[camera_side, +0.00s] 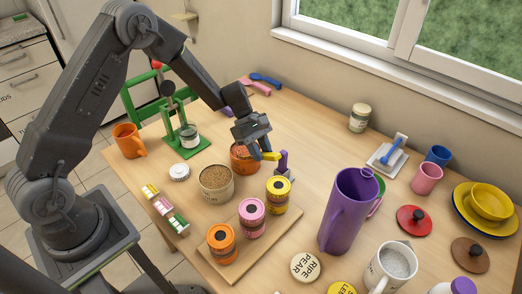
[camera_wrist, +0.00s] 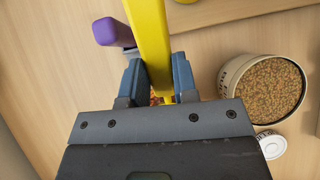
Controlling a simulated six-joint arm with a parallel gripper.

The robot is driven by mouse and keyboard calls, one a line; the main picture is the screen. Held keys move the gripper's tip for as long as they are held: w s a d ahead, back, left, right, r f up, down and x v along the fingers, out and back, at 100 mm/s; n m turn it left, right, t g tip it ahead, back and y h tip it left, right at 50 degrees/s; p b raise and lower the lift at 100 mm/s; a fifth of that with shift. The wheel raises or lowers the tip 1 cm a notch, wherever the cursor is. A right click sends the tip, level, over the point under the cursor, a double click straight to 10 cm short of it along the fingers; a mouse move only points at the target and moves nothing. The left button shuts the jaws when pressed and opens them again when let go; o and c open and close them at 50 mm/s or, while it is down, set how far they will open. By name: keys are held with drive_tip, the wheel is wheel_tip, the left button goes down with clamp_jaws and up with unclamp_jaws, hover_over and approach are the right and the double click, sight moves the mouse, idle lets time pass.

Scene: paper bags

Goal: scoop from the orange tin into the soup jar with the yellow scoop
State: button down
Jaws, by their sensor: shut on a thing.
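My gripper (camera_side: 254,138) is shut on the yellow scoop (camera_side: 267,156), above and beside the open orange tin (camera_side: 243,166). In the wrist view, the yellow scoop (camera_wrist: 150,35) runs up between the two fingers (camera_wrist: 157,80). The scoop's bowl cannot be made out. The gripper hides part of the tin, which holds orange-brown contents. An open cream jar (camera_side: 214,190) of brown grains stands in front of the tin, with lettering too small to read. It also shows at right in the wrist view (camera_wrist: 264,90). I cannot tell which vessel is the soup jar.
A purple handle (camera_side: 283,164) stands close right of the scoop. Orange, pink and yellow lidded canisters (camera_side: 252,217) stand on a board in front. A tall purple pitcher (camera_side: 345,215) is to the right. A green stand (camera_side: 184,120) holding a small jar is behind left.

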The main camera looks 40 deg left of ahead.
drive_tip(key=shift+r, duration=0.1)
drive_tip(key=shift+d+r+y, duration=0.25)
drive_tip(key=shift+r+y, duration=0.1)
drive_tip(key=shift+r, duration=0.6)
drive_tip(key=shift+d+r+y, duration=0.2)
drive_tip(key=shift+r+y, duration=0.2)
drive_tip(key=shift+r, duration=0.55)
drive_tip(key=shift+d+r+y, duration=0.25)
drive_tip(key=shift+r+y, duration=0.1)
drive_tip(key=shift+r, duration=0.6)
idle(0.5)
drive_tip(key=s+a+r+t, duration=0.1)
drive_tip(key=s+a, duration=0.1)
drive_tip(key=a, duration=1.9)
drive_tip(key=shift+s+r+n, duration=0.15)
drive_tip(key=shift+r+n, duration=0.25)
